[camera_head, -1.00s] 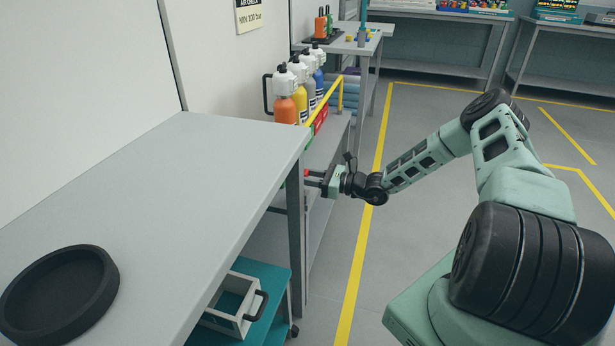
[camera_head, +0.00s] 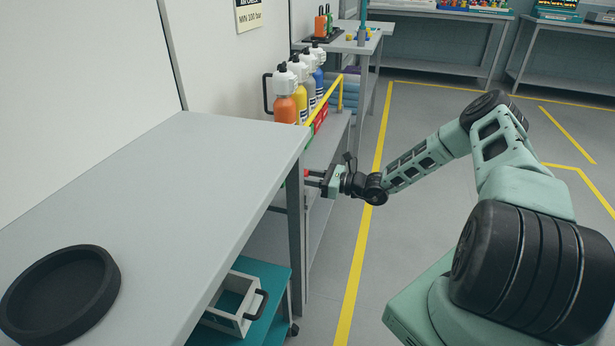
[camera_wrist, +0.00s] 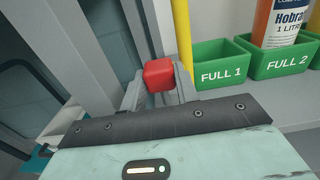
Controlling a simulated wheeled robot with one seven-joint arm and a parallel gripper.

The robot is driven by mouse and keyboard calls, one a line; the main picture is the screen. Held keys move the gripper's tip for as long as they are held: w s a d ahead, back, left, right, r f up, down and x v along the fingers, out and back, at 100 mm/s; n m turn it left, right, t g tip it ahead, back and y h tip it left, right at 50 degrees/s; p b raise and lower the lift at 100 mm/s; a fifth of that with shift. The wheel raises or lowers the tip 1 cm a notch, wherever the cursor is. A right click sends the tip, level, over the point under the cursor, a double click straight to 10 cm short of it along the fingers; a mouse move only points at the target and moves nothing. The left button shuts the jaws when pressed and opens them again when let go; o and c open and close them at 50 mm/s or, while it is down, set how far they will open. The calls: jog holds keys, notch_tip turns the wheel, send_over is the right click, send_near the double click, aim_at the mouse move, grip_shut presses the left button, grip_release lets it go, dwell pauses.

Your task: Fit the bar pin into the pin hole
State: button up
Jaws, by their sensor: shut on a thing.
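My gripper (camera_head: 314,178) is at the front edge of the bottle shelf, just past the near grey table's far corner. In the wrist view, my gripper (camera_wrist: 159,90) is shut on a red block-like piece, which I take to be the head of the bar pin (camera_wrist: 158,73). The pin's shaft is hidden behind it. A yellow bar (camera_head: 330,97) runs along the bottles in the head view. Its upright yellow post (camera_wrist: 183,32) stands just beyond the red head in the wrist view. I cannot make out the pin hole, nor whether the pin touches the post.
Green bins marked FULL 1 (camera_wrist: 221,66) and FULL 2 (camera_wrist: 285,60) stand right of the pin. An orange bottle (camera_head: 284,103) and others stand behind the bar. The grey table (camera_head: 170,190) and its leg (camera_head: 296,235) are close left of my gripper.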

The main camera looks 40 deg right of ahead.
aim_at(308, 192)
jog(key=shift+f+b, duration=1.05)
jog(key=shift+f, duration=1)
jog(key=o, duration=1.2)
jog(key=shift+c, duration=0.2)
jog(key=v, duration=1.7)
jog(key=shift+p, duration=0.4)
jog(key=shift+s, duration=0.15)
